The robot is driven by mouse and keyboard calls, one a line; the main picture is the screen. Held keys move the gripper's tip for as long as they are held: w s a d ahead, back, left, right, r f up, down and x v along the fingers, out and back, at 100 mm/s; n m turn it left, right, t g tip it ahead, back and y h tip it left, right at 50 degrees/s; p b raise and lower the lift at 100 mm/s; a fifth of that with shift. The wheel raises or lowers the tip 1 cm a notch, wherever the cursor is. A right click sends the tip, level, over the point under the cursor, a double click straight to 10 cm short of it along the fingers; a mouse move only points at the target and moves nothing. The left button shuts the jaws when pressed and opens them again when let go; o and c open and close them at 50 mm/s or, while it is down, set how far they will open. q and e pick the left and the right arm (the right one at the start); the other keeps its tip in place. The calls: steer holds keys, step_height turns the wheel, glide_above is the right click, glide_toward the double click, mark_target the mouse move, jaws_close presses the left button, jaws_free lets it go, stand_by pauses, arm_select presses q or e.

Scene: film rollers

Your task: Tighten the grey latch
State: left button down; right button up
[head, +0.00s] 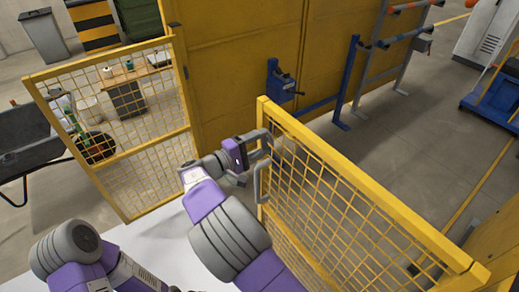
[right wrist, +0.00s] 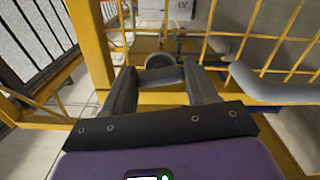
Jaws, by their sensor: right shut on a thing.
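My right gripper (head: 259,146) is at the upper near corner of the yellow mesh gate on the right in the head view. In the right wrist view its two fingers (right wrist: 160,78) are shut on the grey latch (right wrist: 162,76), a short grey piece beside the yellow gate post. The latch is mostly hidden by the gripper in the head view. A grey bent handle (head: 258,182) hangs on the gate just below the gripper; it also shows in the right wrist view (right wrist: 270,90), to the right of the fingers. My left gripper is out of view.
The yellow mesh gate (head: 370,205) runs to the lower right. Another yellow mesh panel (head: 130,140) stands at the left, with a gap between them. A blue vise-like stand (head: 280,82) is at the yellow wall behind. A dark wheelbarrow (head: 28,140) stands far left.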

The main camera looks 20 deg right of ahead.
steer(key=shift+f+m+b, duration=0.1)
steer(key=shift+m+b, duration=0.55)
steer(key=shift+m, duration=0.25)
steer(key=o, duration=1.1)
steer(key=shift+c, duration=0.2)
steer(key=v, duration=0.7)
steer(key=shift+a+p, duration=0.3)
steer(key=shift+p, duration=0.15)
steer(key=shift+s, duration=0.15)
